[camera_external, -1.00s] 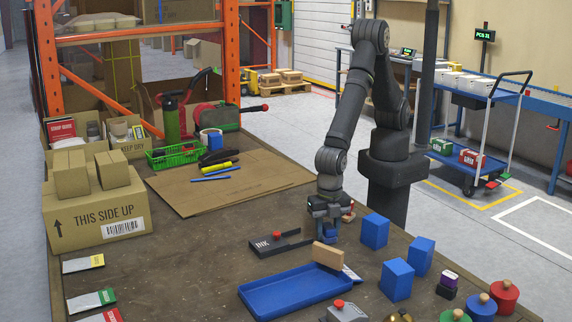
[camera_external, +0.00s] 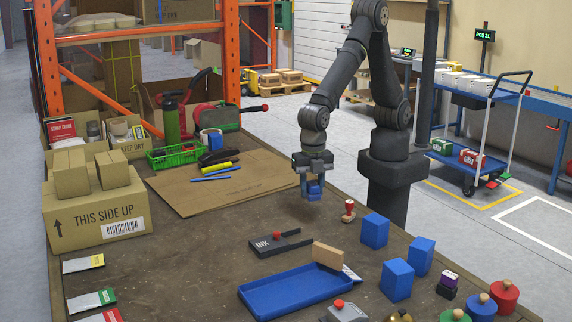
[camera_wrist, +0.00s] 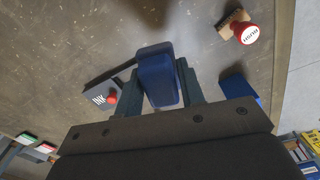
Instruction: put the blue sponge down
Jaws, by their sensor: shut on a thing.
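My gripper (camera_external: 313,184) is shut on the blue sponge (camera_external: 314,188) and holds it above the bare table top. In the wrist view the blue sponge (camera_wrist: 158,76) sits between the two fingers of my gripper (camera_wrist: 162,92). The fingers hide part of its sides.
A stamp (camera_external: 348,211) stands right of my gripper. An ink pad (camera_external: 281,242) and a blue tray (camera_external: 295,291) with a tan block (camera_external: 327,255) on its edge lie in front. Blue blocks (camera_external: 375,231) stand at right. A cardboard sheet (camera_external: 225,183) lies at left.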

